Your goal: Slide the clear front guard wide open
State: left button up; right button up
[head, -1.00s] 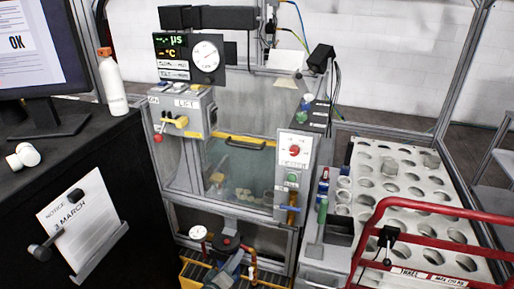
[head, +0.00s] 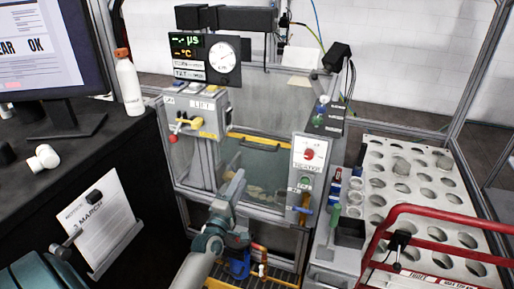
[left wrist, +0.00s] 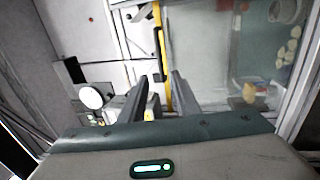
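The clear front guard (head: 266,166) stands upright in the metal frame of the machine, with a yellow strip along its top and a black bar handle (head: 257,144) on that strip. In the left wrist view the yellow strip (left wrist: 168,75) and black handle (left wrist: 160,52) lie just beyond my fingertips. My left gripper (head: 236,183) is in front of the guard's lower left part, below the handle. In the left wrist view my left gripper (left wrist: 160,82) has its two fingers apart with nothing held between them. My right gripper is out of view.
A lift control box (head: 196,118) with a yellow lever stands left of the guard, and a heater panel (head: 308,153) with a red knob stands right. A holed white rack (head: 410,175) and a red rail (head: 440,212) are at the right. A black bench (head: 100,140) is at the left.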

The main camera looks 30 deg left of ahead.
aim_at(257, 147)
pick_arm(q)
jog(key=p+x, duration=0.2)
jog(key=x, duration=1.3)
jog(key=shift+w+p, duration=0.1)
jog(key=shift+p, duration=0.3)
jog(key=shift+x, duration=0.9)
grip_shut()
